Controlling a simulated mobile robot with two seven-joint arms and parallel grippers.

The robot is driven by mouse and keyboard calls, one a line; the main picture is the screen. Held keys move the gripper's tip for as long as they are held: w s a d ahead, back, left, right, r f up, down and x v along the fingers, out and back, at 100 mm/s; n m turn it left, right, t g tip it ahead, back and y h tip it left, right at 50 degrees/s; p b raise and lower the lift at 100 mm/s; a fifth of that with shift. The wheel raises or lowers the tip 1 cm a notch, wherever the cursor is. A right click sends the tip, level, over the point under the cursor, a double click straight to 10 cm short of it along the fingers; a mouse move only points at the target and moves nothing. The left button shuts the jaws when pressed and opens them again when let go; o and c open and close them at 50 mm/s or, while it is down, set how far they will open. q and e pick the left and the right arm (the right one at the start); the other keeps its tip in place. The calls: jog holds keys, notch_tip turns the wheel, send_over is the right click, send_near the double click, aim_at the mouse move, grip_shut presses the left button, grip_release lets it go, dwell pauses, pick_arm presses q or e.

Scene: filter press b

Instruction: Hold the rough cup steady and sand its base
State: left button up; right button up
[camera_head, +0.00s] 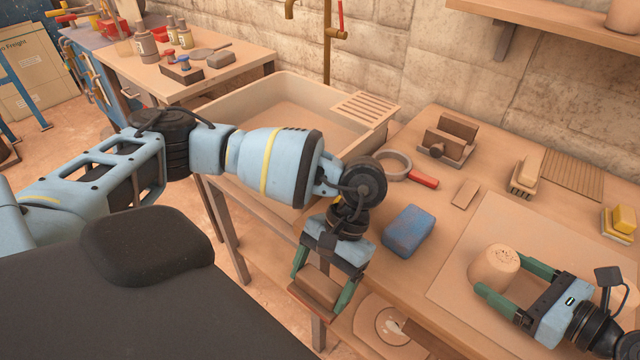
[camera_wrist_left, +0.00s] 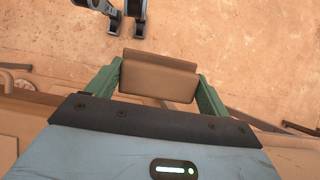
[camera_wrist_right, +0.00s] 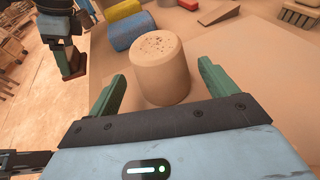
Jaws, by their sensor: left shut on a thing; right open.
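The rough cup (camera_head: 494,266) stands upside down on a pale board (camera_head: 462,262) on the bench, its speckled base facing up. It also shows in the right wrist view (camera_wrist_right: 161,70). My right gripper (camera_wrist_right: 162,72) is open with its fingers on either side of the cup; gaps show beside the cup, so it appears not gripped. My left gripper (camera_head: 319,296) is shut on a brown block (camera_wrist_left: 158,78), probably the sanding block. It holds the block in front of the bench's left part, over the floor, well left of the cup.
A blue sponge (camera_head: 408,231) lies between the two grippers. Behind it are a red-handled ring tool (camera_head: 424,180), a small flat piece (camera_head: 466,193) and a block stand (camera_head: 447,140). A brush (camera_head: 527,172) and yellow sponge (camera_head: 620,222) lie further right. A sink (camera_head: 290,110) is at the back left.

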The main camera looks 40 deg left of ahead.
jog(key=shift+x, duration=0.95)
jog(key=shift+d, duration=0.1)
jog(key=c, duration=0.8)
